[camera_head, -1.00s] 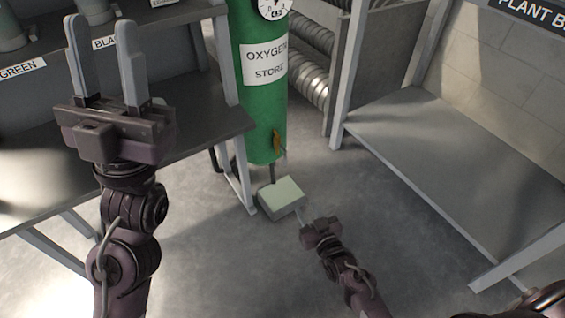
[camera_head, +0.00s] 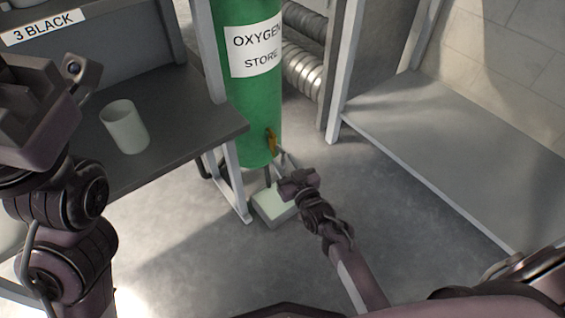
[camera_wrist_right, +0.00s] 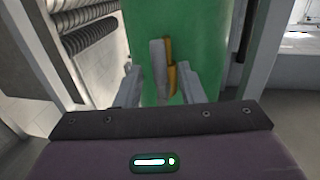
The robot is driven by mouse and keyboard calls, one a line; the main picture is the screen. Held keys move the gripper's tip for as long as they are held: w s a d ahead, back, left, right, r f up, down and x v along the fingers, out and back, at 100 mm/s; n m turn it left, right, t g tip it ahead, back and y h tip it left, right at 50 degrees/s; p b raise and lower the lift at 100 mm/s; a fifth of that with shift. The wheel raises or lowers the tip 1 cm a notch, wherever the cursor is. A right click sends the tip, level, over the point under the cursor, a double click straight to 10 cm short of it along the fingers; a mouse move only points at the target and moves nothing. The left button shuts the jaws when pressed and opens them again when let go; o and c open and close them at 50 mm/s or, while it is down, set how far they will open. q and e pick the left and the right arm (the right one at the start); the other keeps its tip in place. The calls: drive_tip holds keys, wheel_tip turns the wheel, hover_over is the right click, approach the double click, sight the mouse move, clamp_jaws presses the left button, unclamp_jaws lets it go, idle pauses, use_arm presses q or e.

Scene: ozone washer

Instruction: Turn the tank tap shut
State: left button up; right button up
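The green oxygen tank (camera_head: 250,110) stands at the centre of the head view, with its "OXYGEN STORE" label facing me. The tank tap (camera_head: 272,140) has an orange-yellow handle low on the tank's right side. In the right wrist view the tap (camera_wrist_right: 169,68) shows as an upright yellow lever beside a grey piece. My right gripper (camera_head: 284,163) is just below and in front of the tap. In the wrist view its fingers (camera_wrist_right: 160,86) are apart, with the tap in line between them and gaps either side. My left gripper's body (camera_head: 35,115) is at the left edge; its fingertips are out of sight.
A pale green box (camera_head: 272,204) sits on the floor under my right gripper. A white cup (camera_head: 125,127) stands on the grey bench (camera_head: 180,110) at left. A low grey platform (camera_head: 460,160) is at right. Corrugated pipes (camera_head: 303,70) run behind the tank.

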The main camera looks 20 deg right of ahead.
drive_tip(key=shift+w+a, duration=0.1)
drive_tip(key=shift+w, duration=0.75)
clamp_jaws()
